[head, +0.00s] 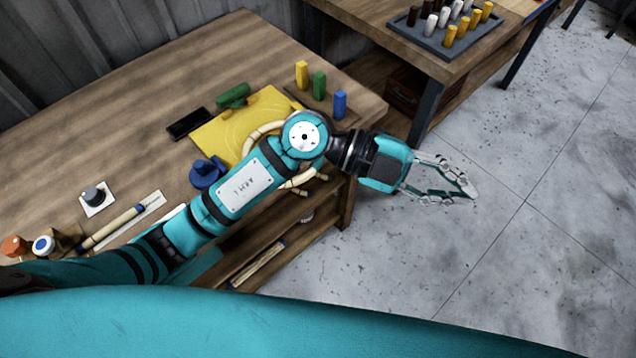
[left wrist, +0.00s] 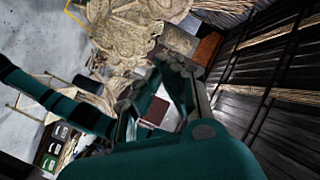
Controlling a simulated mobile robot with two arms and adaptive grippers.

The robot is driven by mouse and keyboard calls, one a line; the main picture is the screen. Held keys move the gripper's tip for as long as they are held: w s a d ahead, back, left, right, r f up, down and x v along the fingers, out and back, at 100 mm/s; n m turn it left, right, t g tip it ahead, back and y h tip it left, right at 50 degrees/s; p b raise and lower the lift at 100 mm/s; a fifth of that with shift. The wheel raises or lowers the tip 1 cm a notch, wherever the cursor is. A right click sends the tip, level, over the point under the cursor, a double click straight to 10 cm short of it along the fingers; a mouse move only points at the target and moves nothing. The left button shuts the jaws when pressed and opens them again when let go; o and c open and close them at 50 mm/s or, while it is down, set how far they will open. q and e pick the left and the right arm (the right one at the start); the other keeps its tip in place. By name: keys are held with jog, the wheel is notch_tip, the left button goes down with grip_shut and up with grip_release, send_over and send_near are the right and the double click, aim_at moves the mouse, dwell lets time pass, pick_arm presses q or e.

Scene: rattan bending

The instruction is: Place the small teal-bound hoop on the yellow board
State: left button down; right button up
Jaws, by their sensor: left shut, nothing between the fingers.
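The yellow board (head: 215,136) lies on the wooden workbench, partly covered by my left arm. A cream rattan hoop (head: 257,133) shows in pieces around the arm's elbow, over the right part of the board and the bench edge. My arm hides its middle, and I cannot make out a teal binding on it. My left gripper (head: 472,193) is shut and empty, out over the grey floor to the right of the bench, well away from the hoop and board. My right gripper is not in view.
Yellow, green and blue pegs (head: 319,86) stand at the bench's back right corner. A green piece (head: 233,95), a dark flat box (head: 189,124) and a blue clamp-like object (head: 206,173) lie around the board. A second table holds a peg tray (head: 432,40). Open floor surrounds the gripper.

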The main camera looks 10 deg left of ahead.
pick_arm(q)
jog(key=w+a+f+n+t+y, duration=0.1)
jog(key=w+a+f+y, duration=0.1)
jog(key=a+f+y, duration=0.3)
jog(key=w+a+f+y, duration=0.35)
jog(key=f+y, duration=0.25)
jog(key=f, duration=0.2)
jog(key=w+a+f+n+t+y, duration=0.1)
jog(key=w+a+n+t+y, duration=0.15)
jog(key=a+y, duration=0.45)
jog(key=w+a+f+h+p, duration=0.1)
jog(key=w+a+f+p, duration=0.2)
jog(key=f, duration=0.6)
jog(key=shift+a+f+g+h+p, duration=0.35)
jog(key=shift+a+f+h+p, duration=0.1)
jog(key=shift+a, duration=0.7)
jog(key=shift+w+n, duration=0.1)
jog(key=shift+n, duration=0.15)
